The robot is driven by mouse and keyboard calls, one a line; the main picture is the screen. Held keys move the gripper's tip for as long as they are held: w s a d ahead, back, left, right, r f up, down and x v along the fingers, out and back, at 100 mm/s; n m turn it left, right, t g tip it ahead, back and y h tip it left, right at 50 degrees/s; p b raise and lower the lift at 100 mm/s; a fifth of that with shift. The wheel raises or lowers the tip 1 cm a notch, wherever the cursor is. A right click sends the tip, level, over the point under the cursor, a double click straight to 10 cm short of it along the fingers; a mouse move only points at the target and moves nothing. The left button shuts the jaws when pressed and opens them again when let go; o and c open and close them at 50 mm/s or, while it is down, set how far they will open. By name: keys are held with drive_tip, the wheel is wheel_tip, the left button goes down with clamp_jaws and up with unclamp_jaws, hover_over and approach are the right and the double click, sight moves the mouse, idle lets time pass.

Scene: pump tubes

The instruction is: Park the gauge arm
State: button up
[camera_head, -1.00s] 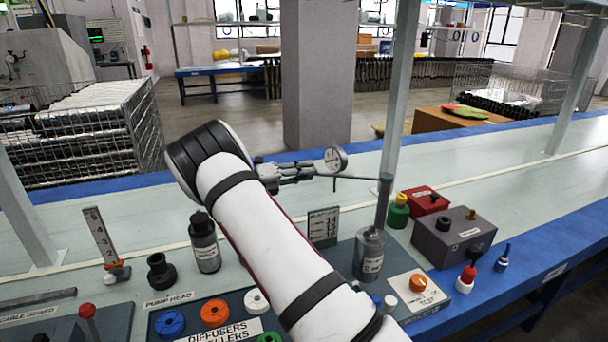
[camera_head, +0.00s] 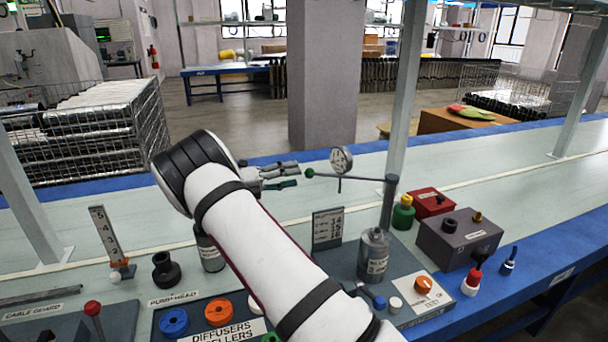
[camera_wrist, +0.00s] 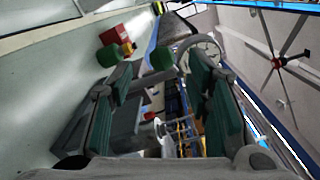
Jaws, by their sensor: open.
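The gauge arm is a thin rod (camera_head: 362,178) reaching left from the collar of an upright post (camera_head: 388,205). It carries a round dial (camera_head: 341,160) and ends in a green ball (camera_head: 310,173). In the wrist view the green ball (camera_wrist: 162,57) lies ahead, between and beyond the open fingers (camera_wrist: 160,82). The dial's ring (camera_wrist: 201,46) shows behind the right finger, which partly hides it.
Below the rod are a grey canister (camera_head: 373,257), a label plate (camera_head: 327,229) and an orange knob (camera_head: 423,284). A grey box (camera_head: 458,238), a red box (camera_head: 433,203) and a green bottle (camera_head: 403,216) stand right of the post. The bench behind the rod is mostly clear.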

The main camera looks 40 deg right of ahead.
drive_tip(key=v, duration=0.5)
drive_tip(key=shift+w+a, duration=0.15)
drive_tip(key=shift+a, duration=0.2)
drive_tip(key=shift+r, duration=0.1)
